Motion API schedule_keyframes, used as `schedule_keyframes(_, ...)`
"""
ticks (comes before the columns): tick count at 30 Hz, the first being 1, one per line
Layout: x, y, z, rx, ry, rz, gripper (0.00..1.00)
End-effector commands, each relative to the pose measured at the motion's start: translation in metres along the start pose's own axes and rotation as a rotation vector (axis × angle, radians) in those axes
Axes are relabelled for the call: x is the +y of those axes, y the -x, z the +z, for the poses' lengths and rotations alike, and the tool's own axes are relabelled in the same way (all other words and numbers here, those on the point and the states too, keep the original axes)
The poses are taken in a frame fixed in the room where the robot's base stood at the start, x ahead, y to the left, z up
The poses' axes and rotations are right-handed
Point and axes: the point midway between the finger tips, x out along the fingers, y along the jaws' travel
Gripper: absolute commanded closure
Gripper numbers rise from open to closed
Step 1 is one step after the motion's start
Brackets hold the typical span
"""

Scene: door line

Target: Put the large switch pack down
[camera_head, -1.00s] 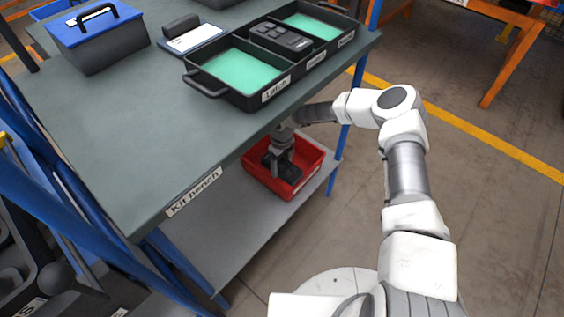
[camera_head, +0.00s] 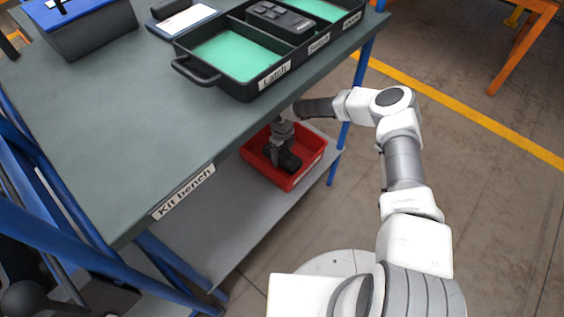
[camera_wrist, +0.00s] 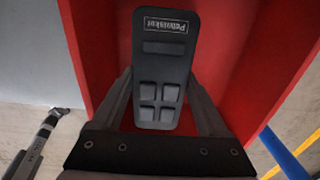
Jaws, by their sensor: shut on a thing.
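The large switch pack (camera_wrist: 163,70) is dark grey, with a white-framed label at one end and square buttons at the other. My gripper (camera_wrist: 161,98) is shut on it, one finger along each side in the wrist view. In the head view the pack (camera_head: 290,159) is a dark shape below my gripper (camera_head: 281,153), inside the red bin (camera_head: 303,173) on the lower shelf. I cannot tell whether the pack touches the bin's floor. My gripper partly hides it in the head view.
The kit bench top (camera_head: 105,115) overhangs the lower shelf (camera_head: 215,230). On it are a black tray (camera_head: 238,90) with green inserts and another dark pack (camera_head: 280,18), and a blue-lidded box (camera_head: 90,30). A blue bench leg (camera_head: 342,140) stands just right of the bin.

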Motion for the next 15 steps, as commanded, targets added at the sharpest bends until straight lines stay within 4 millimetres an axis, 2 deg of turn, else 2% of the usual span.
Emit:
schedule_keyframes(10,0.0,-0.039,0.0,0.0,-0.004,0.001,0.97)
schedule_keyframes(15,-0.001,-0.039,0.0,-0.001,-0.002,-0.002,0.97)
